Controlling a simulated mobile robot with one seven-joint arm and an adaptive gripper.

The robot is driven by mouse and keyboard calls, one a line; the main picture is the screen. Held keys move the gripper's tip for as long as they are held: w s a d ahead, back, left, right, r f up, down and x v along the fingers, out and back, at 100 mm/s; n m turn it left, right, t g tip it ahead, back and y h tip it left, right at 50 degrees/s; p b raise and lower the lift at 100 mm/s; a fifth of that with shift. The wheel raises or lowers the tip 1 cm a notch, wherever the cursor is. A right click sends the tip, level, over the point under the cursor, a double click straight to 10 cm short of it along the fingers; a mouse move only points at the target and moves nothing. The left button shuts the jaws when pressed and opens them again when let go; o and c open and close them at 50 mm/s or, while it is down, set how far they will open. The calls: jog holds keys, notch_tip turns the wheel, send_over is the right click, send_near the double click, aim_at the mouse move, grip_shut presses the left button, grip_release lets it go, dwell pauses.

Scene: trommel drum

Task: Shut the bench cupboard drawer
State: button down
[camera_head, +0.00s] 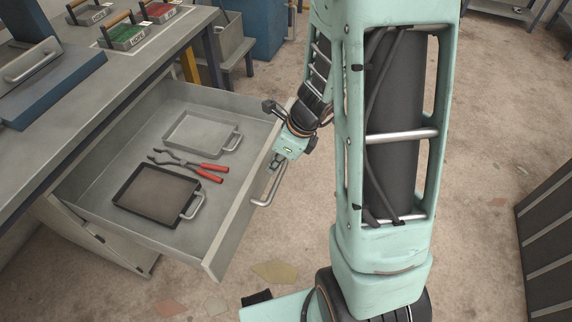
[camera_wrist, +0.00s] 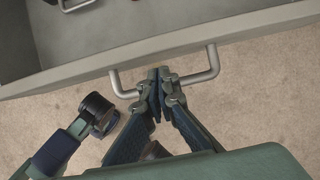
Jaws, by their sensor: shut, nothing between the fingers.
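The grey bench cupboard drawer (camera_head: 226,224) is pulled well out from under the bench, at the left in the head view. Its front panel (camera_wrist: 150,47) crosses the upper part of the wrist view. A metal bar handle (camera_head: 268,188) is fixed to the front; it also shows in the wrist view (camera_wrist: 210,70). My gripper (camera_wrist: 158,75) is shut and empty, its fingertips at the middle of the handle, close to the drawer front. I cannot tell whether they touch it. In the head view, my gripper (camera_head: 272,168) is small and partly hidden beside the drawer front.
In the drawer lie a dark tray (camera_head: 157,192), a light tray (camera_head: 203,133) and red-handled pliers (camera_head: 195,169). The bench top (camera_head: 75,102) carries labelled boxes with green (camera_head: 124,35) and red (camera_head: 162,11) contents. A dark ribbed cabinet (camera_head: 548,245) stands at right. Floor between is mostly clear.

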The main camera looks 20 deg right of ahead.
jog(key=shift+w+a, duration=0.4)
jog(key=shift+a, duration=0.15)
